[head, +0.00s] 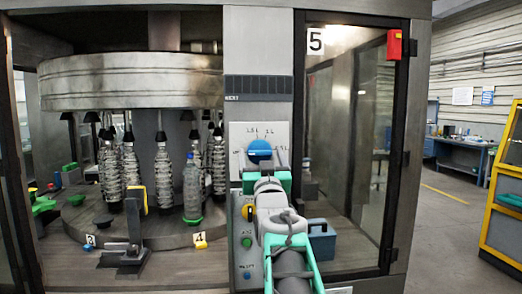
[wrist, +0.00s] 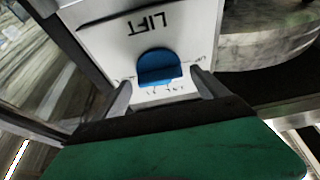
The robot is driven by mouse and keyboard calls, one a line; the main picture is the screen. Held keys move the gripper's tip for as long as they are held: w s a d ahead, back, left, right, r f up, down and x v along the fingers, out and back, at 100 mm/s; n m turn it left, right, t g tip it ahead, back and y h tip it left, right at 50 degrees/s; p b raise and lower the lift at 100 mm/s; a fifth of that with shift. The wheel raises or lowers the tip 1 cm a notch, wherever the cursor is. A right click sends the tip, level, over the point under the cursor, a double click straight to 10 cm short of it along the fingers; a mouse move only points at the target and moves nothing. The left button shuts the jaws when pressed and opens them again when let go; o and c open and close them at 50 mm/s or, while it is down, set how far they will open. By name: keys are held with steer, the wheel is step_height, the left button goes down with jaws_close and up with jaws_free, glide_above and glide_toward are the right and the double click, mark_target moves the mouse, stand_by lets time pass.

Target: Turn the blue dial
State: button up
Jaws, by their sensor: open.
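The blue dial (head: 259,151) sits on a white plate (head: 240,136) with markings above it, on the machine's grey front column. In the wrist view the blue dial (wrist: 158,68) shows upside down, near the word LIFT on the plate (wrist: 112,55). My gripper (wrist: 163,92) is open, its two grey fingers on either side of the dial's lower part in the picture, with a gap to each. I cannot tell how far the fingertips are from the plate. In the head view my gripper (head: 263,174) is just below the dial, in front of the column.
Below the plate, the column carries a yellow-ringed knob (head: 248,211), a green button (head: 247,242) and a blue button (head: 247,275). A carousel with bottles (head: 191,185) is at left. A glass door (head: 345,150) marked 5 is at right.

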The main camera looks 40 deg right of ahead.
steer(key=shift+w+d+r, duration=0.1)
steer(key=shift+w+d, duration=0.05)
steer(key=shift+w, duration=0.15)
steer(key=c, duration=1.3)
